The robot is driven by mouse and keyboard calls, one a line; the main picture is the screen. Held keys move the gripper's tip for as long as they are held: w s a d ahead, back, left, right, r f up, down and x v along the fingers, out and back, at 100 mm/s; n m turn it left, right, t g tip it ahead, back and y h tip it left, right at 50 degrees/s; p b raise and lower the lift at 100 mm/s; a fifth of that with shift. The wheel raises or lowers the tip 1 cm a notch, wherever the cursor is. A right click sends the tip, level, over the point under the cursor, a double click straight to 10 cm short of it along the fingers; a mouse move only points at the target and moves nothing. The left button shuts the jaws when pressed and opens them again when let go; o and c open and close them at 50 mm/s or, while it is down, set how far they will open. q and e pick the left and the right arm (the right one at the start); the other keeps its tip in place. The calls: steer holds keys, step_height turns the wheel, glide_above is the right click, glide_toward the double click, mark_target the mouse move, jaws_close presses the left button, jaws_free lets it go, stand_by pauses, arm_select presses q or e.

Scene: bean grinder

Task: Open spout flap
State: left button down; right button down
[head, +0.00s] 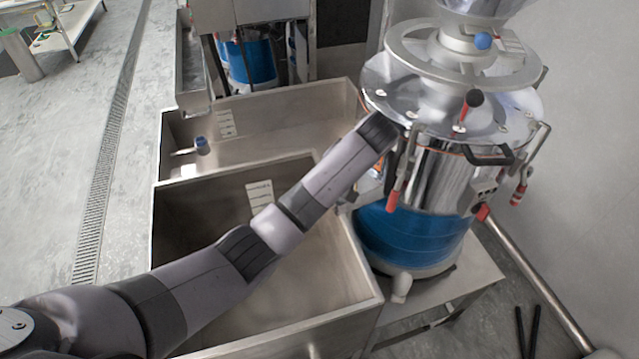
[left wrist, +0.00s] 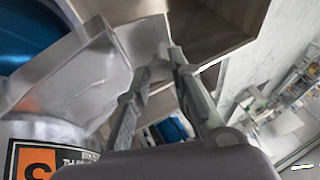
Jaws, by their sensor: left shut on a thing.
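The grinder (head: 437,165) is a shiny steel drum with a blue lower band, at the right in the head view. My left arm reaches up to its left side, and the fingers are hidden there. In the left wrist view my left gripper (left wrist: 166,62) is shut on a small grey metal part at its fingertips, seemingly the edge of the spout flap. A pale metal spout (left wrist: 80,75) stands just left of the fingers. The flap's angle is hard to tell. My right gripper cannot be made out.
A steel sink (head: 262,98) lies below and left of the grinder. The grinder stands on a low metal table (head: 478,268). Red-handled clamps (head: 392,196) ring the drum. A pipe (head: 535,272) runs down at the right. Open floor lies far left.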

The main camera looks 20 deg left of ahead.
arm_select(q)
steer(key=shift+w+d+g+y, duration=0.15)
steer(key=shift+d+g+y, duration=0.15)
steer(key=shift+y, duration=0.1)
stand_by(0.3)
steer(key=c, duration=1.4)
jaws_free()
steer(key=shift+w, duration=0.1)
